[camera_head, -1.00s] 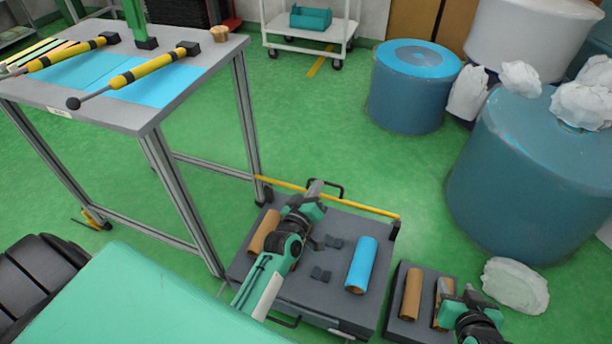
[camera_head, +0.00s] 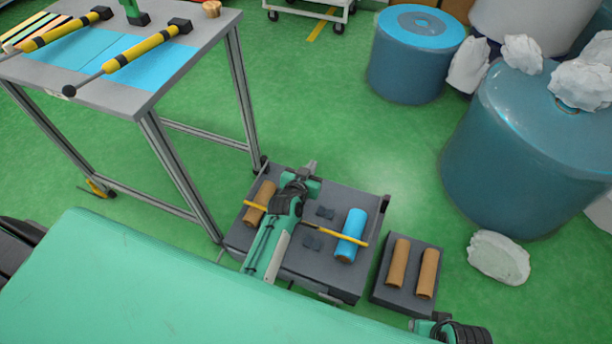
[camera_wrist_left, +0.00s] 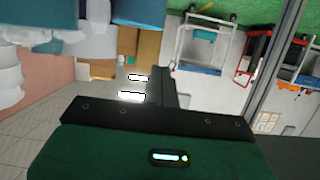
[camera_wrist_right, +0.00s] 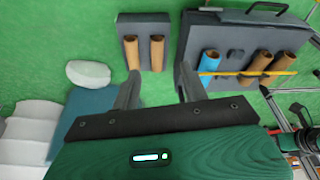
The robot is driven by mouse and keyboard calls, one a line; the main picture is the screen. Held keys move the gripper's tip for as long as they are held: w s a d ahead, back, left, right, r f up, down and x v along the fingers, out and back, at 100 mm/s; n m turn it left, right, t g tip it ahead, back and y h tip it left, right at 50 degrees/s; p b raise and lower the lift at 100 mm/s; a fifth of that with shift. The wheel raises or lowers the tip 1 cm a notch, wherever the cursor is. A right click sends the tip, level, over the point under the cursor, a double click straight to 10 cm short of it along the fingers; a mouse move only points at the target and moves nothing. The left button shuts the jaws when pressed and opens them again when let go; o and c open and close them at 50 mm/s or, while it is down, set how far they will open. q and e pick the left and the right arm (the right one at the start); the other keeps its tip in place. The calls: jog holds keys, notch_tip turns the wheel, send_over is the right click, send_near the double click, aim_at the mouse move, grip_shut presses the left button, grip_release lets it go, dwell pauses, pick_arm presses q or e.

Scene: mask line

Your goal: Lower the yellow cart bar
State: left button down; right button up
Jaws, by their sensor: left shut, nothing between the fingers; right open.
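The yellow bar (camera_head: 330,235) crosses the dark grey cart (camera_head: 352,193) at a slant, passing over the brown and blue rolls. My left arm hides part of it. It also shows in the right wrist view (camera_wrist_right: 240,73) across the rolls. I cannot tell whether it touches them. My left gripper (camera_head: 309,168) is shut and empty, near the cart's far edge beyond the bar. Its closed fingers show in the left wrist view (camera_wrist_left: 165,85). My right gripper (camera_wrist_right: 158,92) is open and empty; in the head view it is mostly cut off at the bottom edge.
The cart carries a blue roll (camera_head: 351,230), a brown roll (camera_head: 262,196) and small dark pieces. A grey platform (camera_head: 380,287) beside it holds two brown rolls. A metal-legged table (camera_head: 175,75) stands left. Large blue drums (camera_head: 410,75) and white bundles stand right.

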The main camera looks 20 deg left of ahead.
pick_arm(q)
jog(key=f, duration=0.2)
jog(key=w+f+b, duration=0.1)
jog(key=f, duration=0.1)
jog(key=shift+f, duration=0.1)
pick_arm(e)
jog(key=v, duration=0.3)
jog(key=shift+w, duration=0.2)
pick_arm(q)
jog(key=shift+s+f, duration=0.1)
jog(key=shift+s, duration=0.05)
pick_arm(e)
jog(key=shift+f, duration=0.1)
